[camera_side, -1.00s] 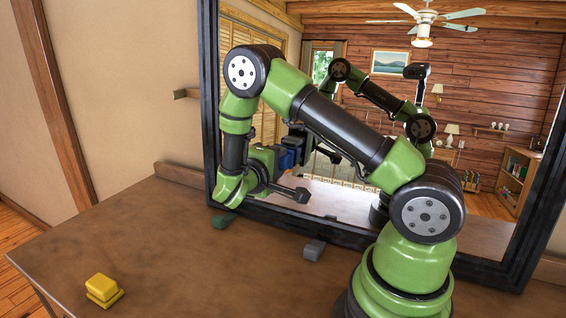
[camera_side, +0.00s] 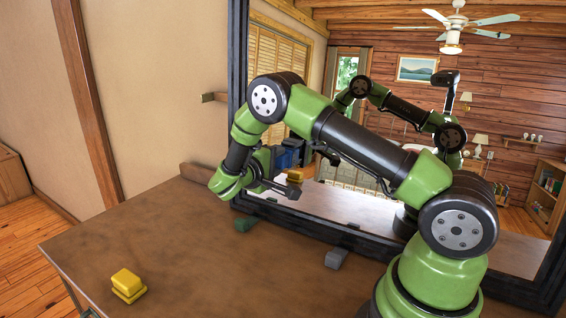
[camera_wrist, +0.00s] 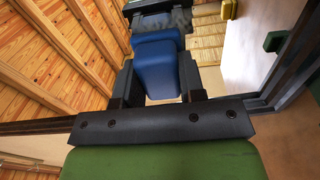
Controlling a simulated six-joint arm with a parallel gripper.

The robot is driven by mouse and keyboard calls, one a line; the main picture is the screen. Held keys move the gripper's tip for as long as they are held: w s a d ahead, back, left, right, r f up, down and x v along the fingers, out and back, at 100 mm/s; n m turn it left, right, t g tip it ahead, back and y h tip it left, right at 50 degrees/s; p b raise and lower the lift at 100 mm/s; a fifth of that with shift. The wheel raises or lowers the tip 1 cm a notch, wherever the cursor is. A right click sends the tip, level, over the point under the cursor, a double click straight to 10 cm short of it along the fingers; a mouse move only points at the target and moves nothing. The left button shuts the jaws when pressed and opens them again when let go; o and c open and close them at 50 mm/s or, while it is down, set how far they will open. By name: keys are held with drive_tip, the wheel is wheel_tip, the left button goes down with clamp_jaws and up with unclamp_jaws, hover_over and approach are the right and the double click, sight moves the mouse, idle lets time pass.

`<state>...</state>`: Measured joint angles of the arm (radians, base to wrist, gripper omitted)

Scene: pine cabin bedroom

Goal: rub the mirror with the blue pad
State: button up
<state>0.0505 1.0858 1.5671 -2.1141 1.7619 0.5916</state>
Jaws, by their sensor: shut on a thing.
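The mirror (camera_side: 350,205) stands upright in a black frame at the back of the table, beside my arm. My gripper (camera_side: 272,160) is at the mirror's lower left, shut on the blue pad (camera_side: 283,158). In the wrist view the blue pad (camera_wrist: 165,78) sits between the two dark fingers of my gripper (camera_wrist: 156,84), with its blue reflection just beyond it. The pad faces the glass closely; I cannot tell whether it touches. My arm hides part of the mirror.
A yellow block (camera_side: 127,282) lies on the brown table (camera_side: 170,235) at the front left. A green block (camera_side: 245,224) and a grey block (camera_side: 336,258) sit by the mirror's lower frame. The table's left half is mostly clear.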

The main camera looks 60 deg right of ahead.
drive_tip(key=shift+w+d, duration=0.15)
drive_tip(key=shift+w, duration=0.2)
drive_tip(key=shift+a, duration=0.25)
drive_tip(key=shift+a+r, duration=0.15)
drive_tip(key=shift+a, duration=1.25)
drive_tip(key=shift+a+r, duration=0.15)
drive_tip(key=shift+a, duration=1.25)
drive_tip(key=a, duration=0.3)
drive_tip(key=shift+r, duration=0.15)
drive_tip(key=shift+d, duration=0.1)
